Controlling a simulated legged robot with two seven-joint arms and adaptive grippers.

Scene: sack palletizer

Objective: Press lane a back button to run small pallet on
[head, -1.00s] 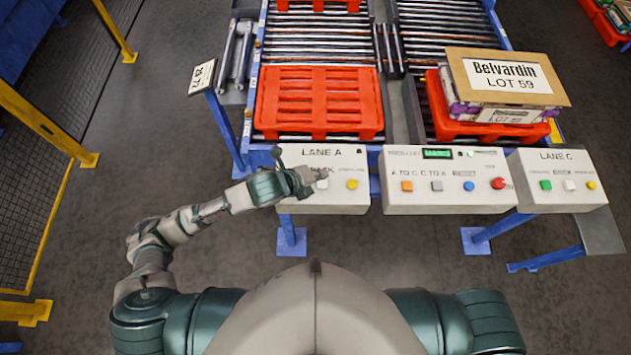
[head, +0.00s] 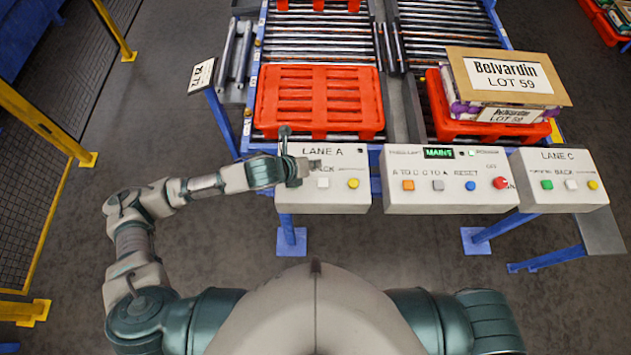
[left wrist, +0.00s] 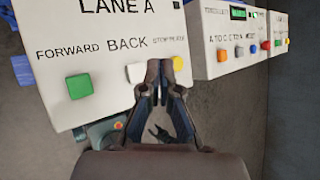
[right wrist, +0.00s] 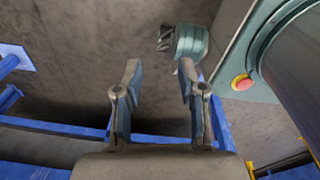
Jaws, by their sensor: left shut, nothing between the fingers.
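The lane A panel (head: 335,200) is a pale box in front of the left conveyor. Its white BACK button (head: 323,183) shows just below my left gripper (head: 315,164). In the left wrist view the white button (left wrist: 135,72) is just left of the fingertips (left wrist: 161,68) and partly covered by a finger. The fingers are shut and empty; contact with the panel cannot be told. The green FORWARD button (left wrist: 78,87) is further left, the yellow button (left wrist: 178,63) right. A red pallet (head: 318,103) lies empty on lane A's rollers. My right gripper (right wrist: 158,72) is open and empty.
The middle panel (head: 450,195) with several buttons and the lane C panel (head: 562,182) stand to the right. A boxed load (head: 505,75) sits on a red pallet on the right lane. A number sign (head: 202,76) stands left of lane A. Yellow fence posts are far left.

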